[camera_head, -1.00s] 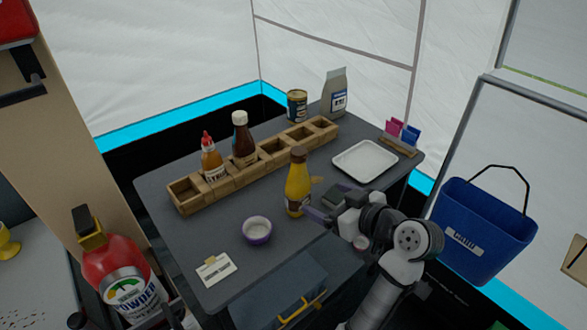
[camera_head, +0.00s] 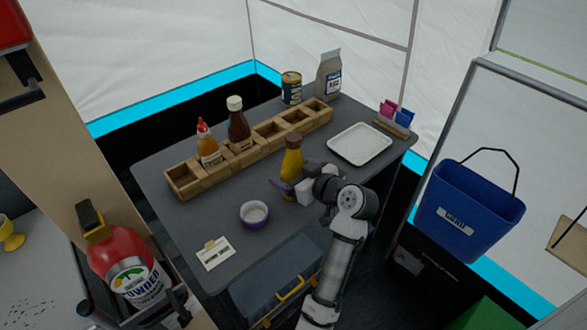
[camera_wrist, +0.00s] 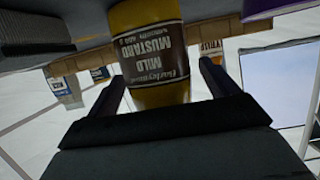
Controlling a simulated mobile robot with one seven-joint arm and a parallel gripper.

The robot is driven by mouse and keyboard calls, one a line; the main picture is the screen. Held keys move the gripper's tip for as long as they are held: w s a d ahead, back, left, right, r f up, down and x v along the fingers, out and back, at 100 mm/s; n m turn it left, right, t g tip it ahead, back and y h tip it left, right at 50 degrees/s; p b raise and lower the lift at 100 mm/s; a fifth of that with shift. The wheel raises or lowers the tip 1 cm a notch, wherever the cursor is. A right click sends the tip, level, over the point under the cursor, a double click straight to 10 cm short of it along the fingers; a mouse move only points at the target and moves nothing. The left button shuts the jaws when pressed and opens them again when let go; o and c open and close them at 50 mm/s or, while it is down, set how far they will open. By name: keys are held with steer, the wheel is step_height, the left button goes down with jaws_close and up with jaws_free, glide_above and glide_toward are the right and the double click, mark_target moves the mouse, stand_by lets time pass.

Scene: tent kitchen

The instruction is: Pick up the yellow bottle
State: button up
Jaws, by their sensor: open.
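The yellow bottle (camera_head: 291,163) with a brown cap stands upright on the dark grey table (camera_head: 185,232), in front of the wooden rack. In the wrist view the yellow bottle (camera_wrist: 150,45) shows close up, with a brown "Mild Mustard" label upside down. My gripper (camera_head: 283,182) is at the bottle's lower part. In the wrist view my gripper's dark fingers (camera_wrist: 165,85) are apart, one on each side of the bottle, with a gap visible at least at the right finger. Part of the bottle's lower body is hidden by my gripper in the head view.
A wooden rack (camera_head: 185,182) holds an orange sauce bottle (camera_head: 208,145) and a brown bottle (camera_head: 238,125). A white tray (camera_head: 360,145) lies to the right. A purple bowl (camera_head: 254,214) and a card (camera_head: 215,253) are at the front left. A can (camera_head: 291,88) stands behind.

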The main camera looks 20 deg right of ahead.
steer(key=shift+x, duration=1.05)
steer(key=c, duration=1.4)
steer(key=shift+r, duration=0.1)
